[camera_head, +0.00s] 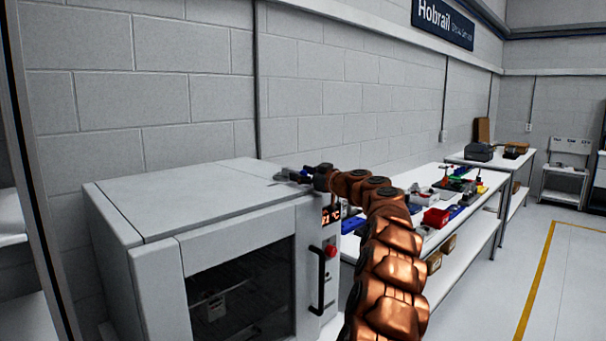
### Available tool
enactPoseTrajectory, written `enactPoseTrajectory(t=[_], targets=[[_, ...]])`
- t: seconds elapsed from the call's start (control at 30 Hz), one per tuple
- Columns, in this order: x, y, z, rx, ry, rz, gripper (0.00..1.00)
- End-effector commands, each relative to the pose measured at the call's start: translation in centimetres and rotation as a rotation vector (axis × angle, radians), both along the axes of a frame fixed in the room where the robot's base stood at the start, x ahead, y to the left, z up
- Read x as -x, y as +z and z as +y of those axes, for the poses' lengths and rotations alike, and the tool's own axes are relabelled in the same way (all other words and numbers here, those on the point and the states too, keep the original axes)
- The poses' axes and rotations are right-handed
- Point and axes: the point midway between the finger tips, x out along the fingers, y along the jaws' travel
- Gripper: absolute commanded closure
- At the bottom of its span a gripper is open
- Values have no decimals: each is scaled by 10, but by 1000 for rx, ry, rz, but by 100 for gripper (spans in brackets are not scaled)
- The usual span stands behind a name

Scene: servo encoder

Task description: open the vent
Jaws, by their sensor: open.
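A white oven-like cabinet (240,187) stands at the lower left. It has a dark glass door (240,290) with a black vertical handle (318,280), and the door looks closed. A lit display (331,214) and a red button (331,251) are on its front right panel. My gripper (283,174) is open at the back right of the cabinet's top, with its fingers pointing left. I cannot make out a vent clearly; it may be hidden by the gripper. Contact with the top cannot be told.
A white workbench (470,235) with red, blue and green parts and a red bin (435,218) runs along the wall to the right. Another table (490,160) stands beyond it. The floor (500,280) at the right is clear. A dark post (38,200) stands at the left.

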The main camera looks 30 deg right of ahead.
Motion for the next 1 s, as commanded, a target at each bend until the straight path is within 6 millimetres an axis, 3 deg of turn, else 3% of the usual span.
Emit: enactPoseTrajectory(t=[0.17, 0.63, 1.0], targets=[[0, 0, 0, 0, 0, 0, 50], [0, 0, 0, 0, -1, 0, 99], [0, 0, 0, 0, 0, 0, 100]])
